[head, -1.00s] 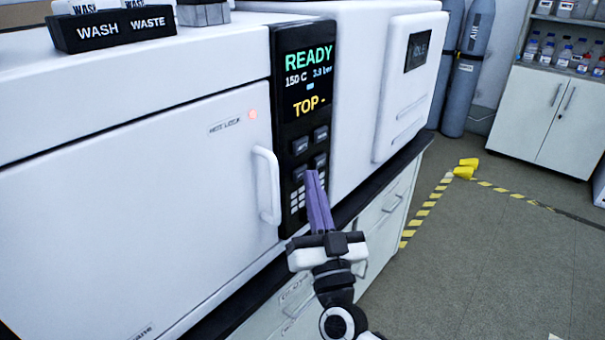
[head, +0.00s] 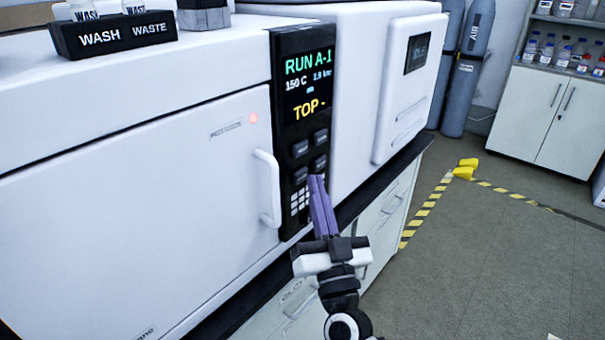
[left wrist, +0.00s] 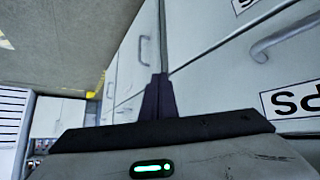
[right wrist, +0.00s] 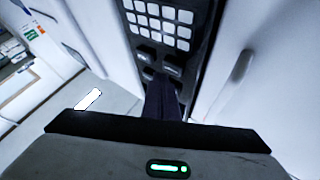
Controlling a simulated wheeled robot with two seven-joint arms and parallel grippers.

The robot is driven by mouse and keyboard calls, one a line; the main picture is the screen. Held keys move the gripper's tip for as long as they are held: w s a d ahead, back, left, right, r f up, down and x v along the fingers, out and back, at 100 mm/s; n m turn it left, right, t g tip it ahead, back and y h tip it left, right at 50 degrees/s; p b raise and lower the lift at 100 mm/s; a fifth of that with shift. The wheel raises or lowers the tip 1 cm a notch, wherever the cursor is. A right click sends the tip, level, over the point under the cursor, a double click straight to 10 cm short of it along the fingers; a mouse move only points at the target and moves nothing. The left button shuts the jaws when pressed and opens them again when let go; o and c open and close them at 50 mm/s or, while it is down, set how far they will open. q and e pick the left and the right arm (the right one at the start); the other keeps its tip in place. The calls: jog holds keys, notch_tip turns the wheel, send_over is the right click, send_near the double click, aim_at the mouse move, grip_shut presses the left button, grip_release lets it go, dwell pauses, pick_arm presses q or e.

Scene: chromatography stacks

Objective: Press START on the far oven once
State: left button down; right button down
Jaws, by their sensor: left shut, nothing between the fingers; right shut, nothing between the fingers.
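The white oven (head: 130,190) fills the left of the head view, with a closed door and a red light near "HOT" lettering. Its black control panel (head: 303,130) has a screen (head: 306,85) reading "RUN A-1", "150 C" and "TOP". Below the screen are dark buttons (head: 309,150) and a light keypad. My right gripper (head: 317,180) is shut and empty, its purple fingertips just below the lower dark buttons; contact cannot be told. The right wrist view also shows its fingers (right wrist: 162,92) by the buttons. My left gripper (left wrist: 159,85) is shut and empty, facing cabinet fronts.
The door handle (head: 268,187) stands out just left of the panel. A WASH/WASTE holder (head: 115,35) sits on the oven top. A white module (head: 411,85) is to the right, with gas cylinders (head: 468,75) behind. Open floor (head: 480,260) lies at right.

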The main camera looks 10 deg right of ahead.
pick_arm(q)
jog(key=shift+r, duration=0.2)
pick_arm(e)
jog(key=shift+s+d, duration=0.15)
jog(key=shift+s, duration=0.1)
